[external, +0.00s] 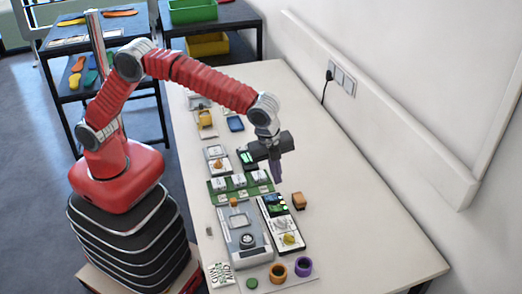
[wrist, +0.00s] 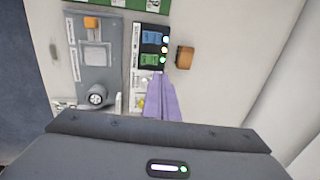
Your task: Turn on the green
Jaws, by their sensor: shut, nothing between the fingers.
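A narrow black panel (wrist: 138,62) holds a green switch (wrist: 150,60) and a blue switch (wrist: 151,38) above it, with small lights along the right edge. The panel (external: 266,206) also shows in the external view, lying on the white table, with a yellow knob (external: 289,239) at its near end. My gripper (external: 277,180) points down above the table, near the far end of this panel. In the wrist view my purple fingers (wrist: 160,80) are together and empty. Their tips appear just below the green switch. I cannot tell their height above the panel.
A grey panel (wrist: 92,75) with a dial lies left of the black panel. An orange-brown block (wrist: 184,57) lies close on its right. A green board (external: 218,198) lies beyond. The table's right side is clear.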

